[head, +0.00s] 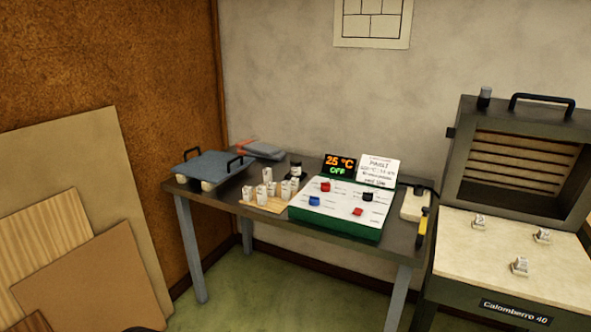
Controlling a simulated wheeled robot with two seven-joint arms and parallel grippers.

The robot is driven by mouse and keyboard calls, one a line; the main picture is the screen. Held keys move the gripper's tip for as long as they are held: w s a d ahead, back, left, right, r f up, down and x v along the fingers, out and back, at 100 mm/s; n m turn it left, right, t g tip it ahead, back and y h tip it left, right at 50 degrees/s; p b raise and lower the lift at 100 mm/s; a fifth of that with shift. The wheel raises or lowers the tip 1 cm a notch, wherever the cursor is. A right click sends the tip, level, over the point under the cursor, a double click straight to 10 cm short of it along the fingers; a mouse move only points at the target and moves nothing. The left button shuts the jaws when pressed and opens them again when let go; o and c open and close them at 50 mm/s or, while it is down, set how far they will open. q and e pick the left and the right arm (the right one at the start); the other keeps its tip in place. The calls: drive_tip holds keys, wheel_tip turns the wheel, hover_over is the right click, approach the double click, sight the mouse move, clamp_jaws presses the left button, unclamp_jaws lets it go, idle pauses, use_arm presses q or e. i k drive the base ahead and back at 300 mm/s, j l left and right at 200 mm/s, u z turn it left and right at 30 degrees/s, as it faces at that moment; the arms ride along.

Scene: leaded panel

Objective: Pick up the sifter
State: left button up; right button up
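I cannot make out a sifter for certain in the head view. A small dark jar with a pale label (296,169) stands on the dark table (232,216), behind a wooden board; it is too small to tell whether it is the sifter. Neither of my grippers is in view.
On the table are a blue-grey plate with black handles (205,168), several small white pieces (268,175), a green-edged panel with coloured knobs (340,206), a display (339,165), a card (378,170) and a yellow-black tool (422,226). A kiln (462,170) stands right. Boards lean left.

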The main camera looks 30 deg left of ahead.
sight(297, 164)
drive_tip(key=u, duration=1.45)
drive_tip(key=i+j+z, duration=0.25)
drive_tip(key=i, duration=0.45)
drive_tip(key=i+j+z, duration=0.2)
drive_tip(key=i, duration=0.5)
drive_tip(key=i+j+z, duration=0.25)
drive_tip(key=i+j, duration=0.15)
drive_tip(key=i, duration=0.3)
drive_tip(key=i+j+z, duration=0.2)
drive_tip(key=i+j, duration=0.3)
drive_tip(key=i, duration=0.15)
